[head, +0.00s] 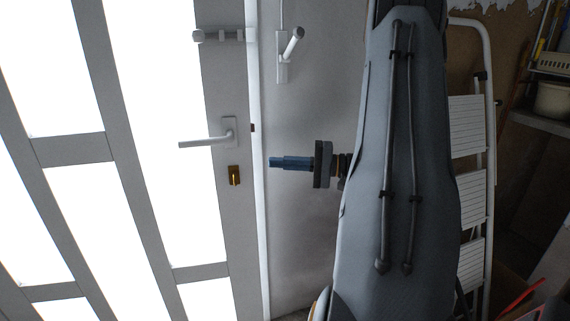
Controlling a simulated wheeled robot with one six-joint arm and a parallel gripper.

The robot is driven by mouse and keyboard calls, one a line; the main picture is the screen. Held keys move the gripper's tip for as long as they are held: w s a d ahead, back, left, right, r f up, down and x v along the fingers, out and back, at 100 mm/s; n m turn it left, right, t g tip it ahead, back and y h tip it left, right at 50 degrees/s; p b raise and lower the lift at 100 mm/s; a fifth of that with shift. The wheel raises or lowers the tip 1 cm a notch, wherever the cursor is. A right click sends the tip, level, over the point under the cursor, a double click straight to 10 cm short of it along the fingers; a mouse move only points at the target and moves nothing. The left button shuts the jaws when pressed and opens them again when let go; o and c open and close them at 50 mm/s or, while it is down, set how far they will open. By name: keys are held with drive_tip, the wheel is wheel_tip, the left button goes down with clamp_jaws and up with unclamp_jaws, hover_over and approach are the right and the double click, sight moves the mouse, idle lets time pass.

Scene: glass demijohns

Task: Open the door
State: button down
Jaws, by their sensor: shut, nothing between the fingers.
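The door (232,262) is grey with several bright glazed panes and fills the left of the head view. A dark latch (252,128) shows at the door's right edge. A narrow bright strip runs down between this edge and the wall, so the door looks slightly ajar. My gripper (272,162) is shut and empty, with blue fingers pointing left. It appears just right of the door edge, a little below the handle's height, apart from the handle. Its depth relative to the door is unclear.
A white slide bolt (220,35) sits high on the door. Another white lever fitting (290,50) is on the wall beside it. A white stepladder (468,185) stands right, behind my arm. A shelf with a pale pot (552,100) is far right.

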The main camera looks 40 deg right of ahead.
drive_tip(key=x, duration=0.5)
drive_tip(key=shift+w+a, duration=0.25)
drive_tip(key=shift+a, duration=0.05)
drive_tip(key=shift+a, duration=0.1)
